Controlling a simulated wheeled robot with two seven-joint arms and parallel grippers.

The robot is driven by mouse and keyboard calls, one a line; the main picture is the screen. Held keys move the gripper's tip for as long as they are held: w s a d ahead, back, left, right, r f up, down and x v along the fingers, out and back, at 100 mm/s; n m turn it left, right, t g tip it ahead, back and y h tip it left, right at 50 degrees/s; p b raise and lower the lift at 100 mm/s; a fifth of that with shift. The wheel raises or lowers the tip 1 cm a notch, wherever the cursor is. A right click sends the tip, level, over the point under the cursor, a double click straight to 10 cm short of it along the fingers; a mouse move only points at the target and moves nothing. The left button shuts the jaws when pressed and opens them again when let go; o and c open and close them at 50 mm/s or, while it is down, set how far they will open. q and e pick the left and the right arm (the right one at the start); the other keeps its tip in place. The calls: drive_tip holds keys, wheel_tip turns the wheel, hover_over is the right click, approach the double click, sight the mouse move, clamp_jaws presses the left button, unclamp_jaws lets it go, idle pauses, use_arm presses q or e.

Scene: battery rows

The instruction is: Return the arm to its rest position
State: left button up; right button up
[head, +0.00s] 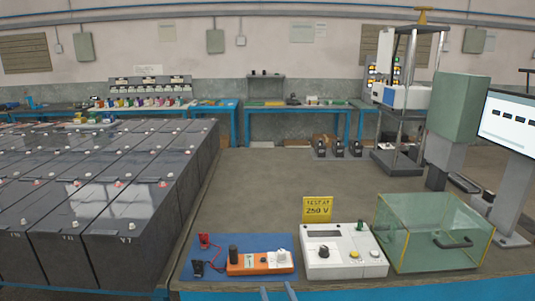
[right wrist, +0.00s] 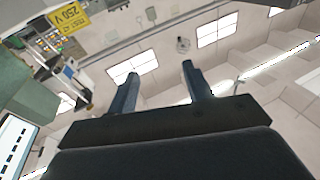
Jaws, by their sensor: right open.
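My right gripper (head: 278,291) shows only as two blue-grey fingertips at the bottom edge of the head view, in front of the table's near edge. They stand apart with nothing between them. In the right wrist view my right gripper (right wrist: 158,76) has its two fingers spread and empty. Ceiling lights and pale wall show behind and between them. The rest of my right arm is hidden in the head view. My left gripper is in neither view.
On the table stand an orange meter (head: 262,262) on a blue mat (head: 215,243), a white tester (head: 342,252), a yellow "TEST AT 250 V" sign (head: 317,209) and a clear box (head: 430,235). Dark batteries (head: 120,215) fill the left. The table's middle (head: 280,175) is clear.

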drive_tip(key=s+d+f+g+h, duration=0.1)
drive_tip(key=s+d+f+g, duration=0.25)
drive_tip(key=s+f, duration=0.35)
drive_tip(key=s+d+f+m+g+h, duration=0.1)
drive_tip(key=s+d+f+g+h, duration=0.1)
drive_tip(key=s+f+g, duration=0.45)
drive_tip(key=s+d+f+g+h, duration=0.1)
drive_tip(key=s+d+f+g, duration=0.15)
drive_tip(key=s+f, duration=0.5)
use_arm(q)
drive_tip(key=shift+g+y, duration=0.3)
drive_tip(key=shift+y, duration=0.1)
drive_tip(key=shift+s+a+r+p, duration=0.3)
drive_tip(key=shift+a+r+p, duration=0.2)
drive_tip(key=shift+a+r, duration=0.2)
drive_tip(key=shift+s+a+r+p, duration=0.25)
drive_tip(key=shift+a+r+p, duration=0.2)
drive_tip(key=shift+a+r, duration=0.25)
use_arm(e)
drive_tip(key=s+d+g, duration=0.3)
drive_tip(key=s+g, duration=0.1)
drive_tip(key=s, duration=0.6)
drive_tip(key=shift+s+d+f+n, duration=0.25)
drive_tip(key=shift+s+f+n, duration=0.05)
drive_tip(key=shift+f+n, duration=0.1)
